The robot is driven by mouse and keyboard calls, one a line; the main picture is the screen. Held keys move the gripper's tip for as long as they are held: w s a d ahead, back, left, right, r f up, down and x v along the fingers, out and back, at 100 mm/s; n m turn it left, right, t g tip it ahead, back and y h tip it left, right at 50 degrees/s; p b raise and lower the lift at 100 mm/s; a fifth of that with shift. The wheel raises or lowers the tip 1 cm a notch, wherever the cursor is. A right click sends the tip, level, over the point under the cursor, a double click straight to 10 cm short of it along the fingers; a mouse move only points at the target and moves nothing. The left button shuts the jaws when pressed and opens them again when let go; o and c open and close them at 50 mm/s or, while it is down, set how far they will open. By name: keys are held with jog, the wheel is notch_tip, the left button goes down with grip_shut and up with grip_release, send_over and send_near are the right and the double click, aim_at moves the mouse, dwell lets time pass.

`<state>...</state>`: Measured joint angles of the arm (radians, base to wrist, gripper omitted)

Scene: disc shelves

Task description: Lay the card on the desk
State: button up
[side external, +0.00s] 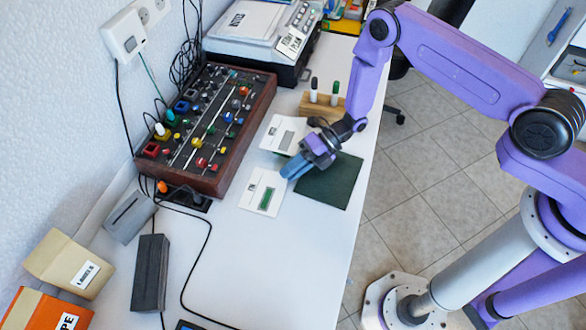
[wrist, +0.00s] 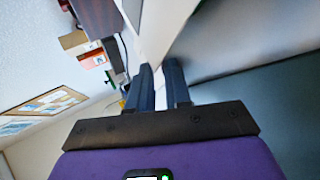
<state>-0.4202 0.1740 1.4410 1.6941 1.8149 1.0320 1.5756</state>
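The nearer card (side external: 250,190) is below and left of my gripper (side external: 290,171). The farther card (side external: 273,131) is just above it in the picture. I cannot tell which is the task's card. My blue fingertips appear over or beside the nearer card's upper right corner, and contact is unclear. In the wrist view, my gripper's fingers (wrist: 161,80) stand apart with a narrow gap; I see no clear held object between them.
A dark green square (side external: 332,184) lies right of the gripper near the desk edge. A wooden holder with markers (side external: 322,107) stands behind.

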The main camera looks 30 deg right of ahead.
jog(key=shift+d+r, duration=0.1)
jog(key=shift+r, duration=0.35)
jog(key=v, duration=1.2)
jog(key=shift+r, duration=0.1)
jog(key=s+r+n+g+h, duration=0.65)
jog(key=s+r+n, duration=0.85)
jog(key=n, duration=0.9)
jog(key=s+d+r+n+t+h, duration=0.2)
jog(key=s+d+n, duration=0.4)
jog(key=n, duration=0.6)
jog(key=s+d+r+n+t+h, duration=0.3)
jog(key=s+d+r+n, duration=0.3)
jog(key=n, duration=0.6)
jog(key=d+t, duration=0.1)
jog(key=d, duration=0.1)
jog(key=shift+d+r+n+t, duration=0.25)
jog(key=shift+r+n+t, duration=0.05)
jog(key=shift+r+t, duration=0.05)
